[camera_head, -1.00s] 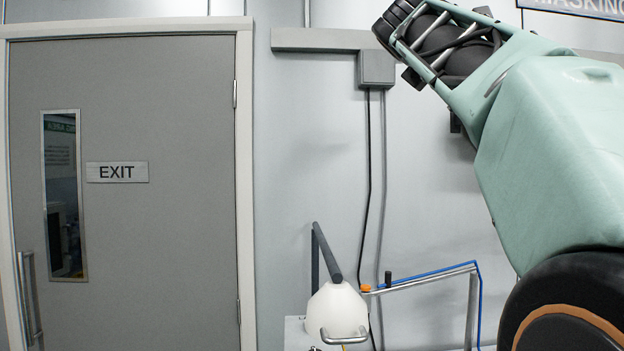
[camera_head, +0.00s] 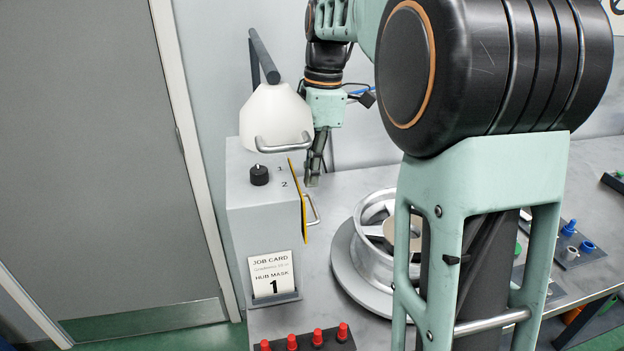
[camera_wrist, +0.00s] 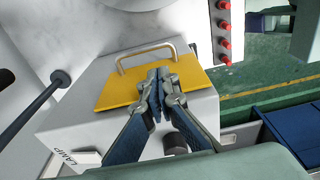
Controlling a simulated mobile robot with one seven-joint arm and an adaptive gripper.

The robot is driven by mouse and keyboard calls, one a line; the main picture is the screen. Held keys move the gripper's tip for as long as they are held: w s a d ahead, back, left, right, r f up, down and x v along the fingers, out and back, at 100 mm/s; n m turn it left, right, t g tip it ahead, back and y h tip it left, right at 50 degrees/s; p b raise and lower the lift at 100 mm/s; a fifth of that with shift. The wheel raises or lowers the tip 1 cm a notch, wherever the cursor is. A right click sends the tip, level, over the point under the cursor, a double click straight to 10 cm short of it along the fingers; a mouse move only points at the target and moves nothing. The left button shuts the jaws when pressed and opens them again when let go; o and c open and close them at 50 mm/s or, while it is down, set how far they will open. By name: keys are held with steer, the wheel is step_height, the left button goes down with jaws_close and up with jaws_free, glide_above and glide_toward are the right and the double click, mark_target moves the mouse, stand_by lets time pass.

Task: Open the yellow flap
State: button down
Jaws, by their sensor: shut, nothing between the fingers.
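The yellow flap (camera_wrist: 122,94) lies on one face of a pale grey box (camera_wrist: 87,68), with a metal bar handle (camera_wrist: 145,54) near its far edge in the wrist view. In the head view the flap (camera_head: 298,192) shows nearly edge-on on the box's right side, and its handle (camera_head: 313,211) sticks out. The flap looks flat against the box. My gripper (camera_wrist: 158,74) is shut and empty. In the wrist view its fingertips overlap the flap just short of the handle. In the head view my gripper (camera_head: 312,181) is beside the flap; contact cannot be told.
The box carries a black knob (camera_head: 259,175), a job card (camera_head: 275,276) and a white lamp (camera_head: 275,115) on a dark arm. A silver wheel (camera_head: 372,240) stands right of the box. Red-topped pegs (camera_head: 318,337) stand in front. A grey door (camera_head: 90,150) is at left.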

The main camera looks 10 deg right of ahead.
step_height(320, 180, down, 8)
steer(key=shift+a+f, duration=0.2)
steer(key=shift+a, duration=0.2)
steer(key=shift+d+r+h, duration=0.2)
steer(key=shift+d+h, duration=0.15)
steer(key=shift+h, duration=0.35)
steer(key=d+r+h+p, duration=0.1)
steer(key=d+r+p, duration=0.3)
steer(key=p, duration=0.4)
steer(key=shift+d+r+h, duration=0.2)
steer(key=shift+r+h, duration=0.1)
steer(key=shift+r, duration=0.35)
stand_by(1.2)
